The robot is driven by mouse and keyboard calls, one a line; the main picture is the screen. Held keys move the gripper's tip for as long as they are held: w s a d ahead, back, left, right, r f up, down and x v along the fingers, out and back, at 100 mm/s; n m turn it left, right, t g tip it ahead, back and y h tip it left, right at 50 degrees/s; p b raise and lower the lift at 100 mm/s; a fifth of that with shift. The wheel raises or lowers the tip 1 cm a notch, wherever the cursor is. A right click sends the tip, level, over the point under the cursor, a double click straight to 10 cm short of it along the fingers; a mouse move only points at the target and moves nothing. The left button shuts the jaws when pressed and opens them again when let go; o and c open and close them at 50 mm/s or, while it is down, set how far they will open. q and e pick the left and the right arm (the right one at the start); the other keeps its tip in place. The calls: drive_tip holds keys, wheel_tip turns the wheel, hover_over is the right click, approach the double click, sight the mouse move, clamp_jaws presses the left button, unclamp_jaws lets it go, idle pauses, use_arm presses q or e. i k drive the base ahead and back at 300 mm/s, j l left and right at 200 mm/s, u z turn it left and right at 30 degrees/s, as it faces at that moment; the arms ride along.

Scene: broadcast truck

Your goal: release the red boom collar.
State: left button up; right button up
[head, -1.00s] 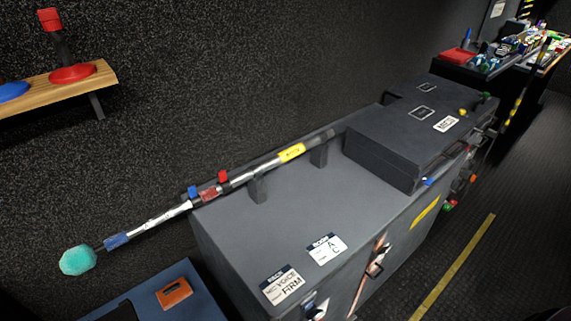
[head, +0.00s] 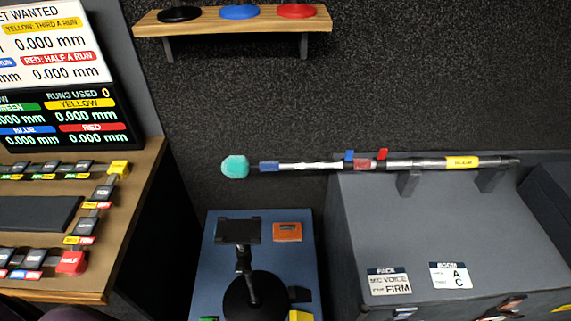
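The boom pole (head: 420,162) lies level across dark cradle supports on the grey case. Its teal foam tip (head: 235,167) points left, past the case edge. A red collar section (head: 366,164) sits on the pole, with a red lever (head: 382,154) standing up just to its right. A blue lever (head: 349,155) stands up just to its left, and a blue band (head: 269,166) is near the tip. A yellow BOOM label (head: 462,162) is on the right part of the pole. Neither of my grippers is in view.
The grey case (head: 440,235) carries paper cards. A blue cabinet (head: 215,260) holds a black stand (head: 250,285) and an orange item (head: 287,231). A wooden shelf (head: 200,25) has three coloured discs. A desk with a readout screen (head: 60,75) stands left.

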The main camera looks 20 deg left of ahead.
sight(383, 154)
drive_tip(key=u, duration=1.55)
drive_tip(key=k+l, duration=0.5)
